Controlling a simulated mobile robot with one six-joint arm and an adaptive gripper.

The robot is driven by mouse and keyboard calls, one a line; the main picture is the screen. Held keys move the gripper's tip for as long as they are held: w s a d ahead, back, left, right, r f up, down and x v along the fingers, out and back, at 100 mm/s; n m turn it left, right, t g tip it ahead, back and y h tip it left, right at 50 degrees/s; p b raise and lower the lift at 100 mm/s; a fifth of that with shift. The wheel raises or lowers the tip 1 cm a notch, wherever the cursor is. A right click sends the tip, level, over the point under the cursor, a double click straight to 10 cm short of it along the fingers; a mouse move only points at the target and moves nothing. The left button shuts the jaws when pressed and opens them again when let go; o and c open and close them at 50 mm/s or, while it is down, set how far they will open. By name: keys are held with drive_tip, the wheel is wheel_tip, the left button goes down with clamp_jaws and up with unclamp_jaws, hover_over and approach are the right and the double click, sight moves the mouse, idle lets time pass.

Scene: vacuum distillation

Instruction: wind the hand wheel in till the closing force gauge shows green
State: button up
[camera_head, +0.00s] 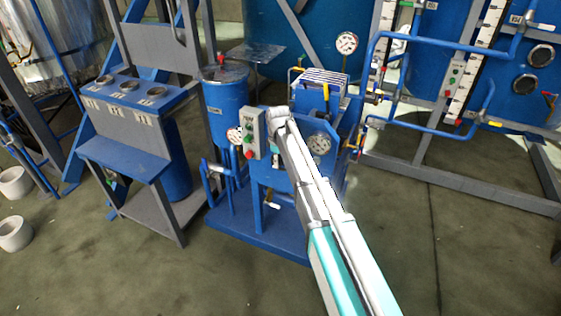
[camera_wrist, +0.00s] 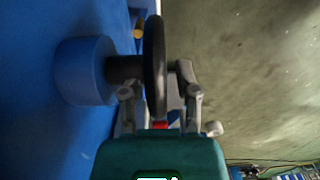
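The hand wheel (camera_wrist: 155,65) is a thin dark wheel seen edge-on in the wrist view. Its dark shaft (camera_wrist: 122,68) runs left into a blue cylinder (camera_wrist: 84,70). My gripper (camera_wrist: 158,92) has one finger on each side of the wheel's rim, and gaps show between the fingers and the rim. In the head view my arm covers the wheel and the fingers.
A grey button box (camera_head: 251,133) stands close left of my arm's end. Other dials are at the blue vessel (camera_head: 234,135) and above the plate stack (camera_head: 347,43). A blue bench (camera_head: 125,158) stands left, blue pipes (camera_head: 430,122) right. The right foreground floor is clear.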

clamp_jaws()
drive_tip(key=shift+s, duration=0.1)
drive_tip(key=shift+y, duration=0.8)
drive_tip(key=shift+o, duration=1.8)
unclamp_jaws()
drive_tip(key=shift+t, duration=0.3)
